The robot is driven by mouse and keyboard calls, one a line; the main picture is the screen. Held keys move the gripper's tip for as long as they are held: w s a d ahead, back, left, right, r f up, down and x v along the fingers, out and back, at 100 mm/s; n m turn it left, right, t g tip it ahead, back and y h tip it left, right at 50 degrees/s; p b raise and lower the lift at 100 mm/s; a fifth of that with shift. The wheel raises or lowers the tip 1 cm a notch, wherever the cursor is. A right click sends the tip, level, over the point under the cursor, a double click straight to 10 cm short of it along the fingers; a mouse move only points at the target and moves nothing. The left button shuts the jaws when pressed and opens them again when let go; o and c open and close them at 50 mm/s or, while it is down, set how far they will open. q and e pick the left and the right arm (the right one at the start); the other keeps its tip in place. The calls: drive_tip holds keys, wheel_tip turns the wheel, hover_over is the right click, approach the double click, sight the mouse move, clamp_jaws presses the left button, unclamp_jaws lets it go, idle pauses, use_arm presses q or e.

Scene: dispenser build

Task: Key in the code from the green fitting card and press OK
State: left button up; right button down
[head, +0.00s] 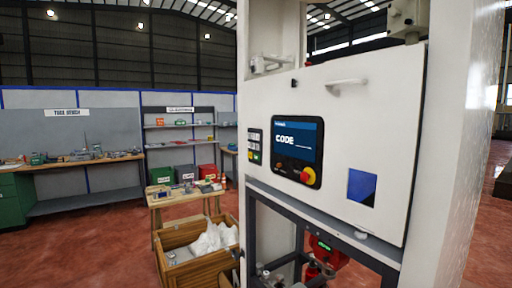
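A tall white dispenser cabinet (345,125) stands close on the right of the head view. Its screen (298,142) is lit blue and reads "CODE", with no digits that I can make out after it. Left of the screen is a small dark keypad (254,146) with pale keys and some coloured ones near the bottom. The key labels are too small to read. A red and yellow knob (308,175) sits below the screen. I cannot make out a green fitting card. Neither of my grippers is in view.
A small dark blue window (362,187) is in the cabinet door, with a handle (346,82) above. Red equipment (324,247) sits under the cabinet. A wooden crate (205,270) with white wrapping and a small bench (160,202) stand left. Open red floor (90,245) lies further left.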

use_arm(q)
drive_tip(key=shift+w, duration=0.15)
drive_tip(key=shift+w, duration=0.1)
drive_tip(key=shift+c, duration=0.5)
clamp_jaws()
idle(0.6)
